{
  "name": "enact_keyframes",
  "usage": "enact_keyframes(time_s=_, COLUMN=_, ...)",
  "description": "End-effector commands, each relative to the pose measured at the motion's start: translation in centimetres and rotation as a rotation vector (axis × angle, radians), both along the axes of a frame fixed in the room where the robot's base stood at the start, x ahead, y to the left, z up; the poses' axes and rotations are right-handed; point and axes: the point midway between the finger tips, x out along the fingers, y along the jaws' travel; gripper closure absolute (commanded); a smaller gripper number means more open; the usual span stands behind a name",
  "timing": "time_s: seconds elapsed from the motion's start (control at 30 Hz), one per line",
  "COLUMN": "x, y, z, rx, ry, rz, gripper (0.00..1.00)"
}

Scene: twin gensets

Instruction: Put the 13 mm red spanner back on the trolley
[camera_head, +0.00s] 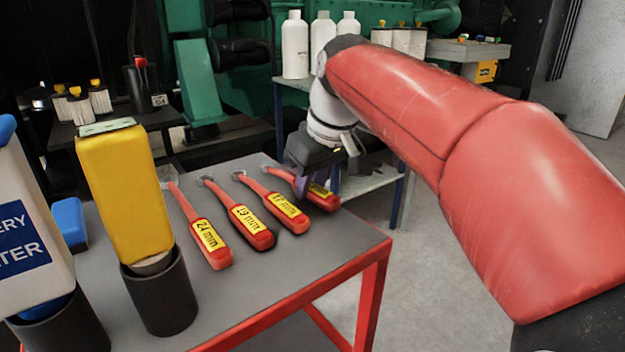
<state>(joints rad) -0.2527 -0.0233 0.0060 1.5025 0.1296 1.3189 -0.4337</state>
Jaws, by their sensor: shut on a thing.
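A red spanner (323,197) with a yellow label is at the right end of a row of red spanners; its label is partly hidden and I cannot read the size. My gripper (300,187) is shut on this spanner from above, around the middle of its length. The spanner is over the right edge area of the trolley (275,284), which has a grey top and a red frame. I cannot tell whether the spanner touches the top. The other spanners are marked 17 mm (280,206), 19 mm (246,219) and 24 mm (207,235).
A yellow bottle (118,190) in a dark cup and a white bottle (28,235) stand at the trolley's left. A blue item (69,221) lies behind them. A bench (290,84) with white bottles stands behind. Floor is clear to the right.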

Motion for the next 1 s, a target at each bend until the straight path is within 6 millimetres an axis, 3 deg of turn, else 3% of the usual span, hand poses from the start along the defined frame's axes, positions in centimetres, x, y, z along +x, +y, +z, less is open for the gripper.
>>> enact_keyframes(time_s=0.37, x=-0.01, y=0.00, z=-0.82, rx=0.001, ry=-0.001, rz=0.000, gripper=1.00)
enact_keyframes(time_s=0.4, x=0.00, y=0.00, z=-0.77, rx=0.001, ry=-0.001, rz=0.000, gripper=0.71)
enact_keyframes(time_s=0.6, x=-0.01, y=0.00, z=-0.76, rx=0.000, ry=0.000, rz=0.000, gripper=0.48)
enact_keyframes(time_s=1.0, x=-0.01, y=0.00, z=0.02, rx=0.000, ry=0.000, rz=0.000, gripper=0.48)
